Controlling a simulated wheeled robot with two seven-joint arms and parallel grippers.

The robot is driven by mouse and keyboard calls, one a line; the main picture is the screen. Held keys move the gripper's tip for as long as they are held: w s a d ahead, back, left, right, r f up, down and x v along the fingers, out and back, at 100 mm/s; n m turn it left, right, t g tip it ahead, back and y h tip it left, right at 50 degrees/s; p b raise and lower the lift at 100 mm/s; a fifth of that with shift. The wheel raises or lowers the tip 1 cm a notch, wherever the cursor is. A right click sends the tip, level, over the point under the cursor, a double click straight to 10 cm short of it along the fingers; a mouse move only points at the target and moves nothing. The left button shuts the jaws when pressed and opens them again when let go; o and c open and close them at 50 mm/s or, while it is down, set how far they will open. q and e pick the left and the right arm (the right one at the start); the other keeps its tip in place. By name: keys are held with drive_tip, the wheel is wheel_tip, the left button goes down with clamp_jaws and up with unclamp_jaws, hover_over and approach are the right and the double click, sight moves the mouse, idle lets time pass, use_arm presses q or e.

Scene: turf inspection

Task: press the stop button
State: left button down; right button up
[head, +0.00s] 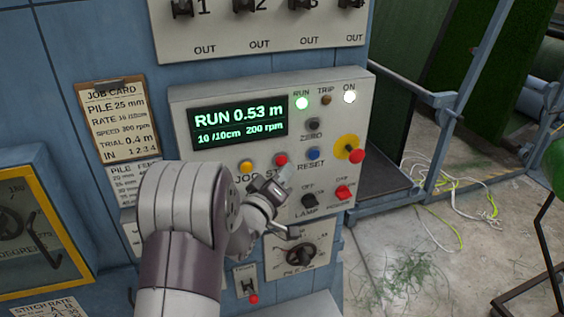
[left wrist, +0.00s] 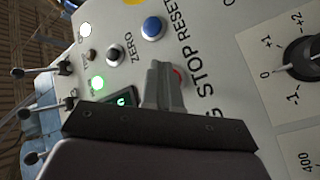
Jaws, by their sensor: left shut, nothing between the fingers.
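The stop button (head: 281,160) is a small red button under the display, between a yellow jog button (head: 246,166) and a blue reset button (head: 313,154). Its label is partly covered by my left gripper (head: 284,176). That gripper is shut and empty, with its tips just below and in front of the red button. In the left wrist view, the shut fingers (left wrist: 158,70) partly hide the stop button (left wrist: 178,76) beside the STOP lettering. I cannot tell whether they touch it. The display (head: 239,121) reads RUN 0.53 m. My right gripper is not in view.
A red mushroom button (head: 357,156) on a yellow disc sits to the right. Below are a black lamp switch (head: 309,201), a red power switch (head: 343,192) and a dial (head: 297,255). The green run lamp (head: 302,103) is lit. A job card (head: 114,120) hangs left.

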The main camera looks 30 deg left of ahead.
use_arm(q)
drive_tip(key=shift+w+a, duration=0.1)
idle(0.3)
drive_tip(key=shift+w+a, duration=0.2)
drive_tip(key=shift+w+a+b, duration=0.3)
drive_tip(key=shift+a, duration=0.1)
idle(0.9)
drive_tip(key=shift+d, duration=0.1)
drive_tip(key=shift+s+d, duration=0.6)
drive_tip(key=s+d, duration=0.3)
drive_tip(key=shift+s+d, duration=0.1)
drive_tip(key=shift+d, duration=0.3)
